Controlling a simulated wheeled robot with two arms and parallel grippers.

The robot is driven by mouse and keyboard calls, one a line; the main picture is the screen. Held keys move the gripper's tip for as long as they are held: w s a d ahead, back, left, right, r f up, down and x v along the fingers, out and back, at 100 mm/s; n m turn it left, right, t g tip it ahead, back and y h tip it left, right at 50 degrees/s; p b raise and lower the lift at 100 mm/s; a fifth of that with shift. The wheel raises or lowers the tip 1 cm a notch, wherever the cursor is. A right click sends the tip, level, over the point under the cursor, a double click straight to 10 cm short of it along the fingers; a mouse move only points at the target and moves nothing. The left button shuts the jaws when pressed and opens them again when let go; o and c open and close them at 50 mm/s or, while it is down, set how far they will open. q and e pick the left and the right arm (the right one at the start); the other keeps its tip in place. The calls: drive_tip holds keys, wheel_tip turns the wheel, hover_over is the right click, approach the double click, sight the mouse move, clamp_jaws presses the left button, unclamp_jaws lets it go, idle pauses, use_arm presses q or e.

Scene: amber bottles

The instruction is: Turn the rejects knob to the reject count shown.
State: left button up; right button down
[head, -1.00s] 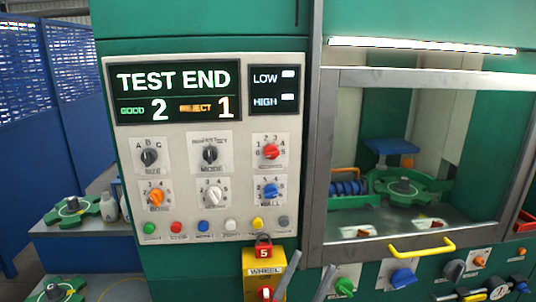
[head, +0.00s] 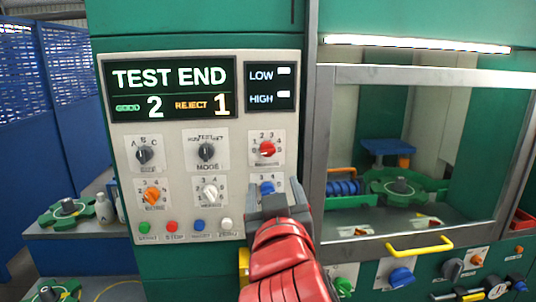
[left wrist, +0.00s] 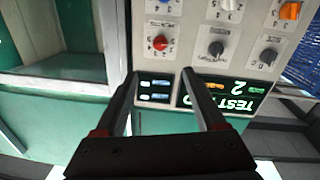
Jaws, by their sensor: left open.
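The control panel (head: 115,220) carries a display (head: 170,90) reading "TEST END", GOOD 2 and REJECT 1. Below are two dark knobs, one marked MODE (head: 206,152), and a red knob (head: 267,149). The lower row has an orange knob (head: 152,195), a white knob (head: 210,191) and a blue knob (head: 267,188). I cannot read which is labelled rejects. My left gripper (head: 273,198) is open and empty, in front of the panel just below the blue knob, partly covering its plate. In the left wrist view, the red knob (left wrist: 160,43) shows upside down beyond the open fingers (left wrist: 160,76).
Coloured buttons, including a red one (head: 171,227), line the panel's bottom; my arm hides the right ones. To the right are a framed window (head: 415,75) and a yellow handle (head: 420,246).

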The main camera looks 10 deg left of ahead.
use_arm(q)
drive_tip(key=p, duration=1.1)
approach(268, 151)
drive_tip(key=w, duration=0.3)
drive_tip(key=w+a+p, duration=0.1)
drive_tip(key=w, duration=0.2)
drive_tip(key=w+p, duration=0.1)
drive_tip(key=w, duration=0.2)
drive_tip(key=shift+w+a, duration=0.1)
drive_tip(key=shift+a, duration=0.2)
drive_tip(key=shift+c, duration=0.3)
clamp_jaws()
